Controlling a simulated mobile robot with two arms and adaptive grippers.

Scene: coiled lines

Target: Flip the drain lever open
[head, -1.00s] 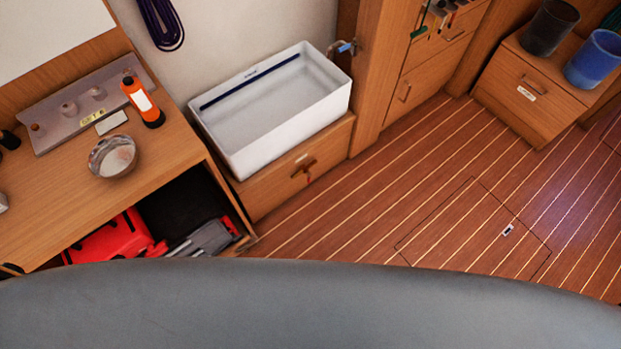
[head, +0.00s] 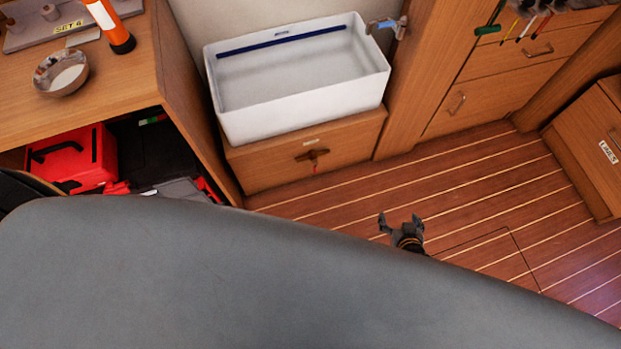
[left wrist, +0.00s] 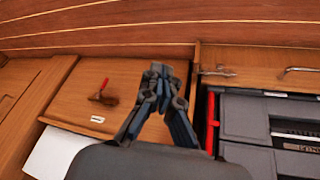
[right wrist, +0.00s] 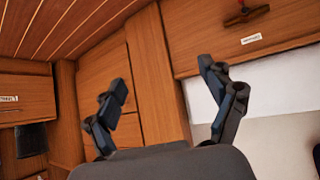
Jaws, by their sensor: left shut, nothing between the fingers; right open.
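The drain lever (head: 313,157) is a small brown fitting with a red tip on the wooden front below the white sink (head: 300,115). The red tip hangs downward in the head view. The lever also shows in the left wrist view (left wrist: 103,96) and at the top of the right wrist view (right wrist: 246,13). My right gripper (head: 401,224) is open and empty above the floor, to the right of and apart from the lever. Its open fingers also show in the right wrist view (right wrist: 170,78). My left gripper (left wrist: 160,72) is shut and empty, apart from the lever; the head view does not show it.
A wooden counter at left holds a bowl (head: 61,74) and an orange flashlight (head: 109,25). A red case (head: 75,158) sits in the open shelf below. A tap (head: 388,26) is beside the sink. The plank floor (head: 350,195) before the lever is clear.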

